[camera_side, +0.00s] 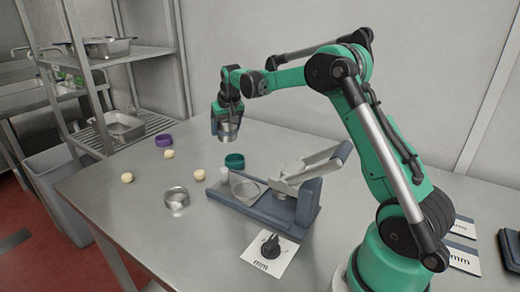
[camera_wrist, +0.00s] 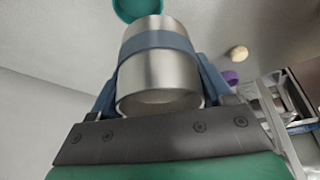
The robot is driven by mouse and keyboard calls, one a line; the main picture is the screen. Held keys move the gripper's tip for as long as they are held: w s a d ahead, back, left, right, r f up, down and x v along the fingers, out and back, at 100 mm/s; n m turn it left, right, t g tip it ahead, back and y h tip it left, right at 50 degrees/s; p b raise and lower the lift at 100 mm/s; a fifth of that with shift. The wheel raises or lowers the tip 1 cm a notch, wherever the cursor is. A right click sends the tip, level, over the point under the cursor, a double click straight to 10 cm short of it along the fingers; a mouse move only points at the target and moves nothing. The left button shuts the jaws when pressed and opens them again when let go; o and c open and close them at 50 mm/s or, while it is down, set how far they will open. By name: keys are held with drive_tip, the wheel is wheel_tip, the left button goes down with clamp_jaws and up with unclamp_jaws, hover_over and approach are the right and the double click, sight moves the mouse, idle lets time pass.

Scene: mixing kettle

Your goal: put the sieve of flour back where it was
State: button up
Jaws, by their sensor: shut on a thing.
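My gripper (camera_side: 228,122) is shut on a metal cylinder, the sieve (camera_side: 229,132), and holds it above the far part of the steel table (camera_side: 105,205). In the wrist view the sieve (camera_wrist: 158,80) sits between the two blue-grey fingers, with a blue-grey band across its side. I cannot tell how much flour is in it. A teal round dish (camera_side: 234,160) is on the table below and a little in front of the sieve; a teal rim also shows at the top of the wrist view (camera_wrist: 137,8).
A purple ring (camera_side: 163,140) and several pale balls (camera_side: 127,177) lie to the left. A steel cup (camera_side: 176,198) stands in front. A lever press (camera_side: 305,200) stands right of the teal dish. A black knobbed object (camera_side: 271,247) rests on a white card near the front.

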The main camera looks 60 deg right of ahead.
drive_tip(key=s+a+r+n, duration=0.2)
drive_tip(key=a+r, duration=0.4)
drive_tip(key=a, duration=0.6)
wheel_tip(320, 180, up, 4)
drive_tip(key=n+y, duration=0.1)
hover_over(197, 222)
drive_tip(key=s, duration=0.1)
drive_tip(key=f, duration=1.9)
drive_tip(key=shift+s+a+f, duration=0.15)
drive_tip(key=shift+s+f, duration=0.05)
drive_tip(key=shift+f, duration=0.15)
drive_tip(key=o, duration=1.3)
